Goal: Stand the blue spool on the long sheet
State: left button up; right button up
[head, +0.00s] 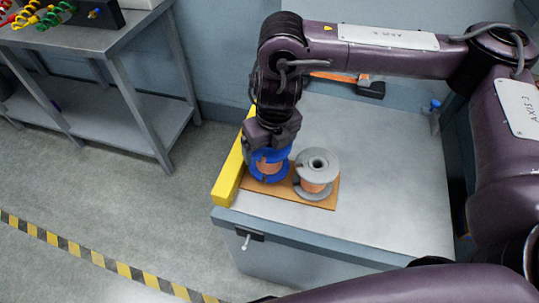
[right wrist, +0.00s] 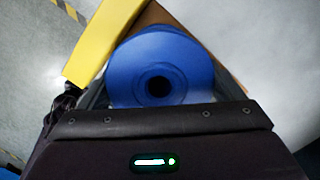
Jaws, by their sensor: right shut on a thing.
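The blue spool (head: 270,173), wound with copper-coloured wire, is upright in my right gripper (head: 270,150). In the right wrist view its blue top flange (right wrist: 160,70) and dark centre hole show between the jaws. My right gripper points down and is shut on the spool. The spool is over the left end of the brown long sheet (head: 318,202); its lower flange looks at or very near the sheet, but I cannot tell whether it touches. My left gripper is not in view.
A grey spool (head: 316,172) with copper wire stands on the sheet, close right of the blue one. A yellow bar (head: 229,180) lies along the left table edge. An orange and black tool (head: 350,83) lies at the back. The table's right part (head: 395,170) is clear.

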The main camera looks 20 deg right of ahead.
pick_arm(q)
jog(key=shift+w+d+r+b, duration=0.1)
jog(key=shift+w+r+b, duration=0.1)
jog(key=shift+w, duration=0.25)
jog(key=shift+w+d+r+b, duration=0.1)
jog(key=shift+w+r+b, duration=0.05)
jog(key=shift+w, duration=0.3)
pick_arm(e)
jog(key=shift+f, duration=1.55)
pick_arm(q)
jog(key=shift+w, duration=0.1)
pick_arm(e)
jog(key=shift+f, duration=0.15)
jog(key=o, duration=1.3)
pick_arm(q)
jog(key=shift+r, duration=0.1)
